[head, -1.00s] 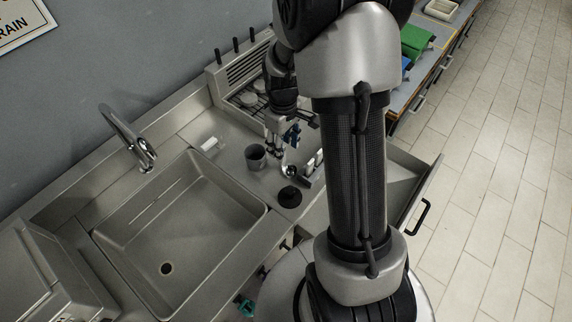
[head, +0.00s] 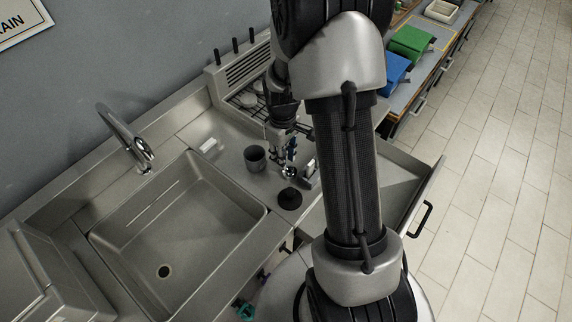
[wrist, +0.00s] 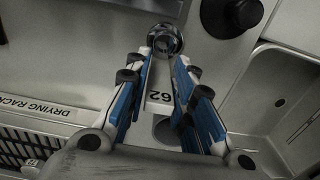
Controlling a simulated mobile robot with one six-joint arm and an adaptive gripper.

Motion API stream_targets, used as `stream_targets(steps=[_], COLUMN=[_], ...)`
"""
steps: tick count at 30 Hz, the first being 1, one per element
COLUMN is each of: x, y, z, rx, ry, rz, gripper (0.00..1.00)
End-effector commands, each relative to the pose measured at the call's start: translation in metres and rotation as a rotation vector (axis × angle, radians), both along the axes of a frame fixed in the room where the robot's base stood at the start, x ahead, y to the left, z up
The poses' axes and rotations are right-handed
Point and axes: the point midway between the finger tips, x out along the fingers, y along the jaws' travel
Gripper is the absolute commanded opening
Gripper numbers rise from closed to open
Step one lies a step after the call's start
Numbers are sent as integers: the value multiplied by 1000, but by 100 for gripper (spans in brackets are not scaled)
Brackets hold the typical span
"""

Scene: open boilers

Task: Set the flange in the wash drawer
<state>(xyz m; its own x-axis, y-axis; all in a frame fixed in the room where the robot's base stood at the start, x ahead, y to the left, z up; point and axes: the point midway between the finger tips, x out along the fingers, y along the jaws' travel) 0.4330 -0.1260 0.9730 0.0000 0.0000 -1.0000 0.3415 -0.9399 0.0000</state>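A small shiny metal ring, which looks like the flange (wrist: 166,40), lies at the fingertips of my gripper (wrist: 166,57) in the wrist view. In the head view the flange (head: 290,172) is above the counter, just behind a black round knob-like piece. My gripper (head: 284,160) points down over it with fingers apart on either side; I cannot see firm contact. A pale strip marked 62 (wrist: 160,97) shows between the fingers. The open wash drawer (head: 412,168) is at the right, partly hidden by my arm.
A grey cup (head: 255,157) stands close to my gripper. The black knob-like piece (head: 289,199) stands near the counter edge. The sink (head: 165,235) and faucet (head: 126,137) are at left, the drying rack (head: 245,95) behind. Green (head: 410,42) and blue (head: 394,74) boxes stand farther back.

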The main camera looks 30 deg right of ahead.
Motion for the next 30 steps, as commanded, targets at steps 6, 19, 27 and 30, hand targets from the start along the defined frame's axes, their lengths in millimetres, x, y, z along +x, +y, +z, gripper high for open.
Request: stream_targets(steps=[6,19,27,30], x=[0,0,1,1], y=[0,0,0,0], z=[0,1,21,39], rx=[0,0,-1,-1], ry=[0,-1,-4,-5], rz=[0,0,0,0], gripper=[5,0,0,0])
